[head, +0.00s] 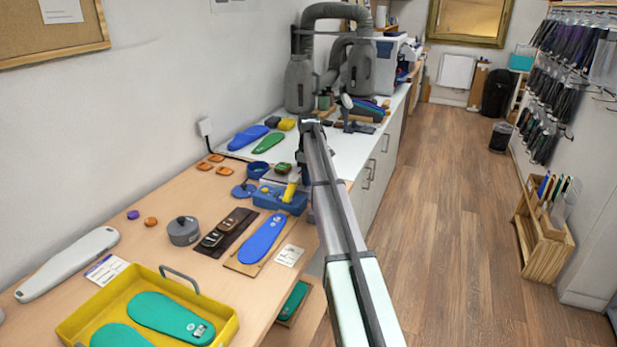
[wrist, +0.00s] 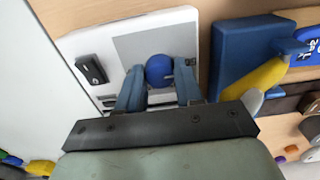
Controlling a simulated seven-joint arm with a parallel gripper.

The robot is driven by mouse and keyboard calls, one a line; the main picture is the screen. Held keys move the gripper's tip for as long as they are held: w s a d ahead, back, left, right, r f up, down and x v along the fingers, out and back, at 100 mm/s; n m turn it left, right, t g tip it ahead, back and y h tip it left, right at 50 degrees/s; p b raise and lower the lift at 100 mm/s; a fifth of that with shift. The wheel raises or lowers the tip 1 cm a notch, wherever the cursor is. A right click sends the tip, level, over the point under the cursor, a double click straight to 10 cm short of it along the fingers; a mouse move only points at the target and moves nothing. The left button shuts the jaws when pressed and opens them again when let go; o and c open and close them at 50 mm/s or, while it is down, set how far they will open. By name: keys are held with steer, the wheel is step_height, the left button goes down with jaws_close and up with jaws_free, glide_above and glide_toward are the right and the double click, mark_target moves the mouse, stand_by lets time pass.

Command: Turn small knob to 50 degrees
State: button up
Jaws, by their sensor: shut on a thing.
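In the wrist view, the small knob (wrist: 159,70) is a round blue knob on a white panel (wrist: 75,48) with a grey area around it. A small pale mark shows on its right side. My gripper (wrist: 160,78) is shut on the knob, with one blue-grey finger on each side of it. The knob's exact angle cannot be read. In the head view, my gripper (head: 303,172) hangs down beside the workbench's right edge, and I cannot make out the held knob there.
A black switch (wrist: 92,69) sits left of the knob on the panel. A blue block with a yellow handle (head: 280,198) stands close by. A blue insole (head: 262,238) and a yellow tray (head: 228,328) with green insoles lie nearer.

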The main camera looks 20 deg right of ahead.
stand_by(0.4)
steer(key=o, duration=1)
steer(key=shift+o, duration=0.2)
step_height(320, 180, up, 14)
